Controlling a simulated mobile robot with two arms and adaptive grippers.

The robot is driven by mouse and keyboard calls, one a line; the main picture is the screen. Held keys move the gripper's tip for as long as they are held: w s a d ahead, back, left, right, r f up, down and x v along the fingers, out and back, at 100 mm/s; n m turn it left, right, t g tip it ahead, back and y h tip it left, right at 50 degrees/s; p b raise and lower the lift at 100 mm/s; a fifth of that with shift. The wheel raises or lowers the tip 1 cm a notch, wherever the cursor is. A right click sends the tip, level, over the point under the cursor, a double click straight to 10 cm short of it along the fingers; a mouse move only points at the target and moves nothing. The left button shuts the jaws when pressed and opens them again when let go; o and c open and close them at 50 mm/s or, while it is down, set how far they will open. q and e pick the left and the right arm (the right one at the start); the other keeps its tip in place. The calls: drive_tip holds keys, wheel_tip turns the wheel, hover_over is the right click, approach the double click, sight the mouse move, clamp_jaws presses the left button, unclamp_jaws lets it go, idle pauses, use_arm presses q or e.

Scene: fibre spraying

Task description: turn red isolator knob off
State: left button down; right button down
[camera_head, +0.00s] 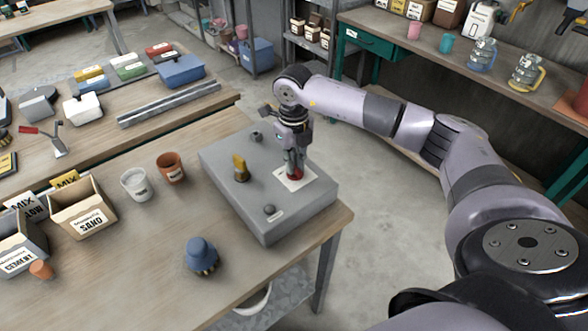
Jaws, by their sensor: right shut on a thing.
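The red isolator knob (297,175) sits on a white square plate (309,181) on top of a grey box (226,190). The box stands at the right end of the wooden table. My right gripper (295,170) points down from above and is shut on the red knob. Its fingers hide most of the knob, so I cannot tell which way the knob is turned. My left gripper is out of view.
A yellow handle (240,168) and a dark round button (269,210) stand on the same box. A blue knobbed item (202,256), cups (170,167) and a sand box (83,208) are on the table.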

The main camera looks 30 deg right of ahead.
drive_tip(key=n+b, duration=0.3)
drive_tip(key=n, duration=0.1)
drive_tip(key=shift+a+f, duration=0.1)
drive_tip(key=shift+n+b, duration=0.9)
drive_tip(key=shift+n, duration=0.8)
drive_tip(key=shift+r, duration=0.2)
drive_tip(key=c, duration=1.7)
unclamp_jaws()
wheel_tip(320, 180, up, 12)
drive_tip(key=shift+f, duration=0.1)
